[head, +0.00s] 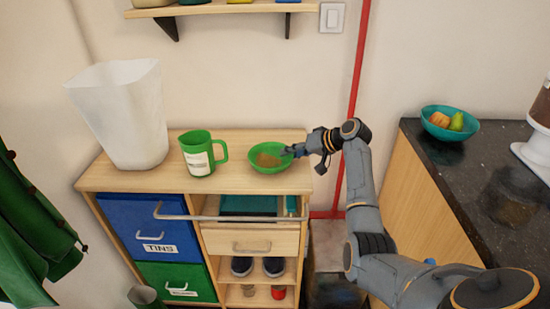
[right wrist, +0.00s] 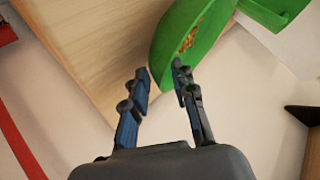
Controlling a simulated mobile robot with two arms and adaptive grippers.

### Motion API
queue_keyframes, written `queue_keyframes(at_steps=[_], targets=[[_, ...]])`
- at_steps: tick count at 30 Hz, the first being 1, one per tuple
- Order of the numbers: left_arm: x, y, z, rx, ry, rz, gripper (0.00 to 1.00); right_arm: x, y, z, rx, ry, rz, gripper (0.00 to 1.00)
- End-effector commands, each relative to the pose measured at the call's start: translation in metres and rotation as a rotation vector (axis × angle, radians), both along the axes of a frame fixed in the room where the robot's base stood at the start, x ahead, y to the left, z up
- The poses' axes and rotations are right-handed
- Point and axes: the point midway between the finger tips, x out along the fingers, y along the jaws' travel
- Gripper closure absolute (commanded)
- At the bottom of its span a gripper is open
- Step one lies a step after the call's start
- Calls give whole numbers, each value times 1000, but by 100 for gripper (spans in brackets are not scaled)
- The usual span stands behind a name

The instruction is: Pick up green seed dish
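The green seed dish (head: 268,164) sits on the wooden top of the cabinet, right of a green mug (head: 198,155). Brown seed lies inside it. My right gripper (head: 289,151) is at the dish's right rim. In the right wrist view the dish (right wrist: 187,38) appears tilted by the camera angle, with its near edge between the two blue-padded fingers (right wrist: 160,76). The fingers are apart, and one overlaps the dish. I cannot tell whether either finger touches it. My left gripper is not in view.
A white bin (head: 122,112) stands at the cabinet's left end. A wall shelf (head: 220,9) hangs above. At right, a dark counter (head: 482,170) holds a teal fruit bowl (head: 432,131). The cabinet top (head: 230,183) has bare room in front of the dish.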

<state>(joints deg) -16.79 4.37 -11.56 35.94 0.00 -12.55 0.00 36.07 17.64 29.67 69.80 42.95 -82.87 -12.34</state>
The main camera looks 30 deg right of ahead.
Motion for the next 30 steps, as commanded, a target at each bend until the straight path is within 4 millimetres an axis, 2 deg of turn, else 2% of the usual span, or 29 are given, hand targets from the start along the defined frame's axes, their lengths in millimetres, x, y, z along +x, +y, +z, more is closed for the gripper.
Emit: queue_keyframes(at_steps=[5,8,9,22,26,29,30], targets=[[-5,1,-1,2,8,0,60,0,0,0,0,-1,-1,76],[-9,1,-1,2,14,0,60,0,0,0,0,0,0,96],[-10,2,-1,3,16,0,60,0,0,0,0,0,0,100],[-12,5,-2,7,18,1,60,0,-1,4,-2,-1,0,100],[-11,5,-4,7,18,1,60,0,-1,16,-3,-4,-1,100],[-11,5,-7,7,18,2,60,1,-2,32,-4,-5,0,100],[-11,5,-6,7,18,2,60,-5,0,39,-4,-6,0,100]])
